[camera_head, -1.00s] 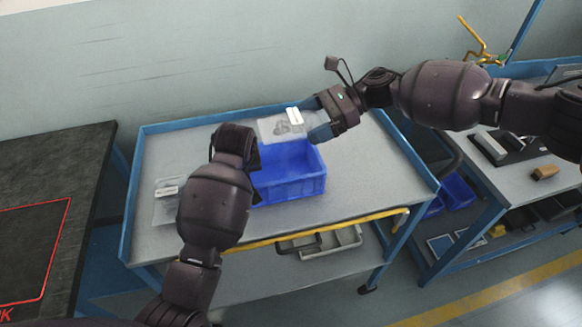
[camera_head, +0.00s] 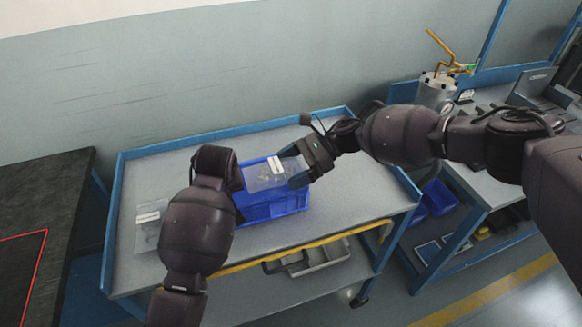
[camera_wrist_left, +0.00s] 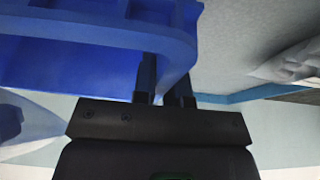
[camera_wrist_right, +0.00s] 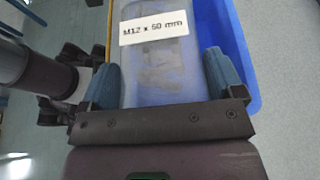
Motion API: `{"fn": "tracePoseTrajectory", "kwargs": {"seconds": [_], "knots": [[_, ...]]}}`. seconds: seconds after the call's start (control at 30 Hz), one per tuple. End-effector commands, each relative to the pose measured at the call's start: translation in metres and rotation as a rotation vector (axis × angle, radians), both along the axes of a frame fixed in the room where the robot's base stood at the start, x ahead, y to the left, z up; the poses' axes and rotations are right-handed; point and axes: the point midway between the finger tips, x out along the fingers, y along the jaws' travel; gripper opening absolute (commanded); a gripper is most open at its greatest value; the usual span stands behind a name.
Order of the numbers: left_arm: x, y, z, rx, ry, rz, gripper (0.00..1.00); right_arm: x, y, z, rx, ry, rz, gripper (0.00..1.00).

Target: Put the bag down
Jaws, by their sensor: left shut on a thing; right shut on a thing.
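My right gripper (camera_head: 292,167) is shut on a clear bag (camera_head: 266,174) with small dark parts inside. In the right wrist view, the bag (camera_wrist_right: 160,60) has a white label reading "M12 x 60 mm" between the two fingers (camera_wrist_right: 165,80). The bag is over the blue crate (camera_head: 275,208), which stands on the cart; I cannot tell whether it touches the crate. My left gripper, hidden behind its own arm in the head view, shows in the left wrist view (camera_wrist_left: 166,82) shut on the rim of the blue crate (camera_wrist_left: 80,62).
A second clear bag (camera_head: 147,232) with a white label lies on the cart top (camera_head: 180,170), left of my left arm. The cart has a raised blue edge. A dark table (camera_head: 40,190) stands left; a bench with a metal cylinder (camera_head: 436,92) stands right.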

Motion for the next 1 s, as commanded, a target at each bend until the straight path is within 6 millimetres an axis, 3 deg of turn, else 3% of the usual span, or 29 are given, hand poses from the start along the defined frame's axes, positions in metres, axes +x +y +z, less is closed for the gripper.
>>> {"fn": "tracePoseTrajectory", "kwargs": {"seconds": [0.67,0.7,0.77,1.0], "knots": [[0.000,0.000,0.000,0.000,0.000,0.000,0.00,0.000,0.001,-0.011,0.001,-0.001,0.000,0.49],[0.000,0.000,0.000,0.000,0.000,0.000,0.00,0.000,0.000,-0.012,0.000,0.000,0.000,0.93],[0.000,0.000,0.000,0.000,0.000,0.000,0.00,0.000,0.000,-0.012,0.000,0.000,0.000,1.00],[0.000,0.000,0.000,0.000,-0.001,0.000,0.00,0.000,0.000,-0.010,0.000,-0.001,0.000,1.00]]}}
